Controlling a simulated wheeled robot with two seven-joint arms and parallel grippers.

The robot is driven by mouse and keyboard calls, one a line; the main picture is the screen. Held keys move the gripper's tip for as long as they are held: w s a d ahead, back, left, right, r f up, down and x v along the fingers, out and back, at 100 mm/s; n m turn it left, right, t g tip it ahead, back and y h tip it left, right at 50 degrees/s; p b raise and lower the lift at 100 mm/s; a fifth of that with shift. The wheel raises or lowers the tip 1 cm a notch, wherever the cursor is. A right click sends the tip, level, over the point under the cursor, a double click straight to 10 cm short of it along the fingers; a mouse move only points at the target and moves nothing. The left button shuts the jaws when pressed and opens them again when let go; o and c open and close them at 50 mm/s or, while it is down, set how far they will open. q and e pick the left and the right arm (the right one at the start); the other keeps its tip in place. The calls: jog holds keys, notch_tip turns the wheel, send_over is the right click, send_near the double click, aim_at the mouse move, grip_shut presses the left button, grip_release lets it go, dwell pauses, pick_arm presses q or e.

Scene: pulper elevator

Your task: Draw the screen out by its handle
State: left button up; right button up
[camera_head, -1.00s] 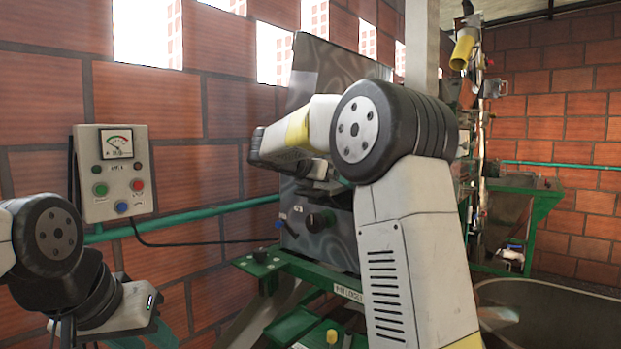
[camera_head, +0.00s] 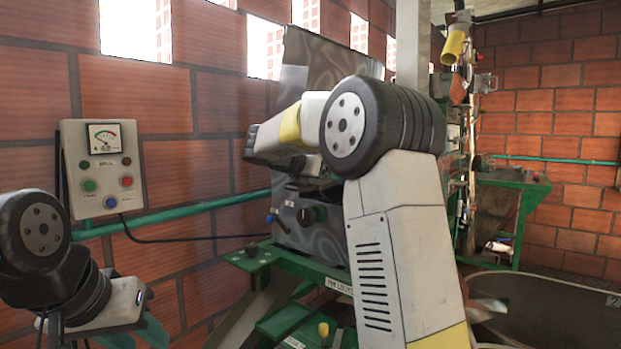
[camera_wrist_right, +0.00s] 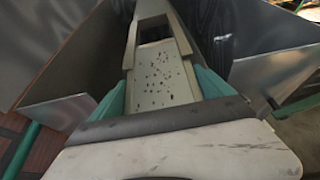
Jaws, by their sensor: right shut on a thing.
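My right gripper (camera_wrist_right: 160,85) is shut, its two teal fingers on either side of a pale, dark-speckled piece. This pale piece, seemingly the screen with its handle (camera_wrist_right: 165,78), runs away between two grey metal walls. The exact contact is hard to see. In the head view my right forearm reaches left in front of the grey metal machine (camera_head: 318,60), and the arm hides the gripper and handle there. My left gripper (camera_head: 150,332) hangs at the lower left, with teal fingers partly cut off by the frame's edge.
A control box (camera_head: 104,168) with a gauge and buttons is on the brick wall at left. A teal pipe (camera_head: 170,213) runs along the wall. The machine's green frame (camera_head: 300,268) is below, and a large round tank (camera_head: 570,305) stands at lower right.

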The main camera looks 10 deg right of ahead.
jog(key=shift+s+a, duration=1.2)
jog(key=shift+a, duration=0.35)
jog(key=shift+s+a, duration=1.25)
jog(key=shift+a, duration=0.3)
jog(key=shift+s+a, duration=1.2)
jog(key=shift+a, duration=0.35)
